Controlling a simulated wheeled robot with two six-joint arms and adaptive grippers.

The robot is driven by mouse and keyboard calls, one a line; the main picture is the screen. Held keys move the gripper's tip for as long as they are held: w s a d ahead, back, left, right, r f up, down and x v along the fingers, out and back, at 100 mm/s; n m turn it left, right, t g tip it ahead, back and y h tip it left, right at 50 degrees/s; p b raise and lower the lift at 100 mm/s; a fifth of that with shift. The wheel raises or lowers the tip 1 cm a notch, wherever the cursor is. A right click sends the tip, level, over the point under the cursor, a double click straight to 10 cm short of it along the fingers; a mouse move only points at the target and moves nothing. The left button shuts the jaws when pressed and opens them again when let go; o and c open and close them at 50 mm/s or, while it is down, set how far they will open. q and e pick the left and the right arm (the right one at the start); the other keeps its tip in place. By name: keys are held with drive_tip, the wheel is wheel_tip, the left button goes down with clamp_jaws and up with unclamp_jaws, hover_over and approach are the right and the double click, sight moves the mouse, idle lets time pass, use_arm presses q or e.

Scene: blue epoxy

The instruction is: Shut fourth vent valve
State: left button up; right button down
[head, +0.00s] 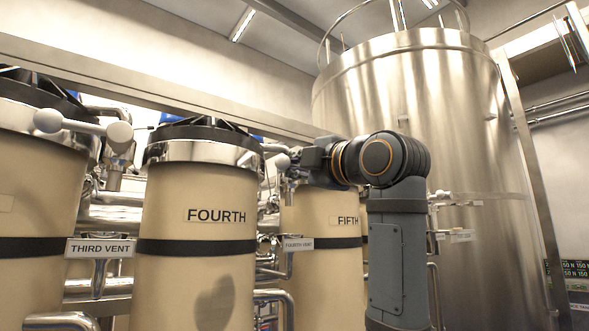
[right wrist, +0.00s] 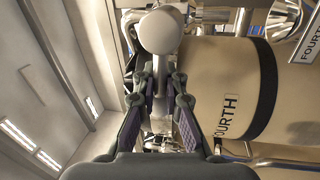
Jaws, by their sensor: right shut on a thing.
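The fourth vent valve has a pale handle with a round knob (head: 282,161), just right of the top of the tank marked FOURTH (head: 190,215). The FOURTH VENT label (head: 298,243) hangs below it. My right gripper (head: 296,160) is at this handle, shut on it. In the right wrist view, the knob (right wrist: 163,32) sits just beyond the fingertips, and my right gripper (right wrist: 163,80) has its fingers on both sides of the handle. The gripper and arm hide much of the valve in the head view. My left gripper is not in view.
The third vent valve handle (head: 85,125) stands at the left, over the THIRD VENT label (head: 100,248). A tank marked FIFTH (head: 330,205) is partly behind my right arm. Steel pipes run between the tanks. A large steel vessel (head: 420,90) stands behind.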

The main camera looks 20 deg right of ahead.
drive_tip(key=shift+a+f+n, duration=0.15)
drive_tip(key=shift+f+n, duration=0.2)
drive_tip(key=shift+n, duration=0.15)
drive_tip(key=shift+w+f, duration=0.1)
drive_tip(key=shift+f, duration=0.05)
drive_tip(key=c, duration=1.4)
unclamp_jaws()
drive_tip(key=shift+s+y, duration=0.2)
drive_tip(key=shift+y, duration=0.1)
drive_tip(key=shift+o, duration=0.9)
drive_tip(key=shift+s+a, duration=0.1)
drive_tip(key=shift+a+r, duration=0.25)
drive_tip(key=shift+s+d, duration=0.15)
drive_tip(key=shift+d, duration=0.15)
drive_tip(key=v, duration=1.1)
drive_tip(key=shift+s+a, duration=0.15)
drive_tip(key=shift+s, duration=0.2)
drive_tip(key=shift+f, duration=0.1)
